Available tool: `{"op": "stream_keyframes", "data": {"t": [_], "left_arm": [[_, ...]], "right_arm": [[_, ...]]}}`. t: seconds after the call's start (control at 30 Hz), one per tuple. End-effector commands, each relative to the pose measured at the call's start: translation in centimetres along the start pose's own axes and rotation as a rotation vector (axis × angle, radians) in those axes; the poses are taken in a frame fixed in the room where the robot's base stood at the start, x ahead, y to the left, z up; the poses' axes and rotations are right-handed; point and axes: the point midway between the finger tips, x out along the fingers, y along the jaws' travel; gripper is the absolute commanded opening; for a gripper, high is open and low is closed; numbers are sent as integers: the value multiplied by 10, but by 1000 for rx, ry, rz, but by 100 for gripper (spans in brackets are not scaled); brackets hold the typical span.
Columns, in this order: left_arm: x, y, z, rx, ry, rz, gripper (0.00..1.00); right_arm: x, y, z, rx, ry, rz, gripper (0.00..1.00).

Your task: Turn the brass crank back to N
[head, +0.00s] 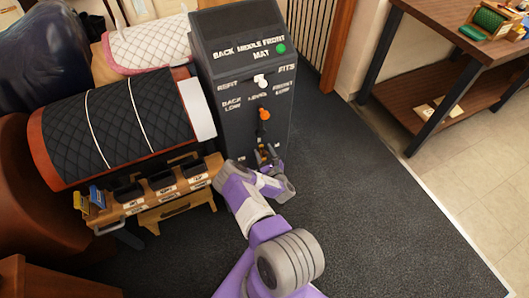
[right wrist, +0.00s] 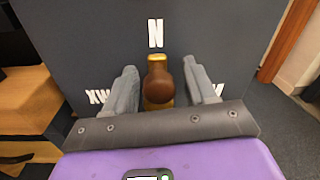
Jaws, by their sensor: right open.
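The brass crank (right wrist: 157,62) with its brown knob (right wrist: 158,86) is on the dark front of the cabinet (head: 241,72). In the right wrist view it stands roughly upright, directly under the white letter N (right wrist: 155,33). XW marks (right wrist: 98,97) show at lower left, and a W at lower right is partly hidden by a finger. My right gripper (head: 267,157) is low at the cabinet front. Its two fingers (right wrist: 173,88) are apart, one on each side of the knob, with gaps visible. The crank's lower part is hidden by the gripper. My left gripper is out of view.
Higher on the cabinet are an orange knob (head: 264,114), a white knob (head: 261,80) and a green light (head: 281,48). A quilted black saddle panel (head: 115,125) and a wooden rack (head: 170,192) stand at left. Dark carpet (head: 370,220) at right is clear.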

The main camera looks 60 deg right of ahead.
Motion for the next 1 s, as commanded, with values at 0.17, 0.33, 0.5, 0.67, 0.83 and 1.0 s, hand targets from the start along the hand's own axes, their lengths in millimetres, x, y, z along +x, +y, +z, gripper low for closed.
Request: {"op": "stream_keyframes", "data": {"t": [0.17,0.33,0.5,0.67,0.83,1.0], "left_arm": [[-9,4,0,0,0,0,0],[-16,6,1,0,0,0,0],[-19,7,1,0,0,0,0],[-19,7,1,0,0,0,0],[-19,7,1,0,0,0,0],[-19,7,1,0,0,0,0]], "right_arm": [[-26,0,1,-2,7,0,56],[-55,-1,1,-2,6,-2,56],[-71,-1,0,-2,4,-2,56],[-74,-1,0,-1,3,-3,56],[-74,-1,-1,-1,3,-3,56],[-74,-1,0,-1,3,-3,56]]}}
